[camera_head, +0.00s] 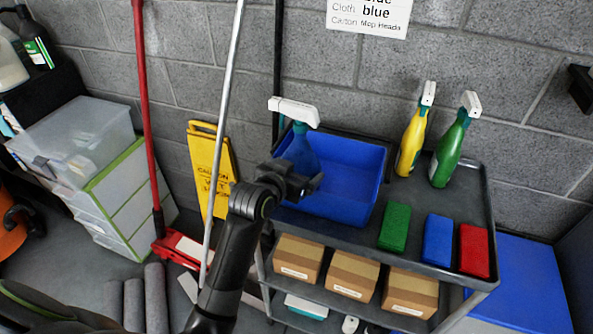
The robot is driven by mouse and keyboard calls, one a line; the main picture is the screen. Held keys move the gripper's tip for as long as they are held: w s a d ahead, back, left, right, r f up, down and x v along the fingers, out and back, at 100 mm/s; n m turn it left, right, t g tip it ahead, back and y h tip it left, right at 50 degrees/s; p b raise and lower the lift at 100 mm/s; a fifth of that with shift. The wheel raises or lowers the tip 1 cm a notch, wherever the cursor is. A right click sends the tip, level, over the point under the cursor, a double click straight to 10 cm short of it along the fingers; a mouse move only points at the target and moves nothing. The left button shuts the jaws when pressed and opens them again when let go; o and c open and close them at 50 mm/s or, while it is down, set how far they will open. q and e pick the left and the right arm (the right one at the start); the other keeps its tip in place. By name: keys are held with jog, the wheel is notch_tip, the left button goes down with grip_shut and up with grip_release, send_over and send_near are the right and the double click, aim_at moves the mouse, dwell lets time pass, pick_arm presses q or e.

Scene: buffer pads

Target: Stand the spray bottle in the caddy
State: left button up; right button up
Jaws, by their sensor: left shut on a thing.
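The blue spray bottle (301,151) with a white trigger head stands roughly upright at the left end of the blue caddy (350,197). My left gripper (308,184) is shut on the bottle at the caddy's left front side. The gripper hides the bottle's lower part, so I cannot tell whether its base touches the caddy floor. The rest of the caddy looks empty. My right gripper is not in view.
The caddy sits on a grey cart's top tray (472,203). Yellow (411,143) and green (448,152) spray bottles stand to its right. Green (395,227), blue (437,240) and red (474,250) pads lie in front of them. A silver pole (226,90) rises left of the cart.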

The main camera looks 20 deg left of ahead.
pick_arm(q)
jog(key=shift+r, duration=0.1)
jog(key=o, duration=1.5)
jog(key=shift+f, duration=0.2)
jog(key=shift+c, duration=0.2)
jog(key=shift+r, duration=0.1)
jog(key=v, duration=1.2)
jog(key=shift+s, duration=0.1)
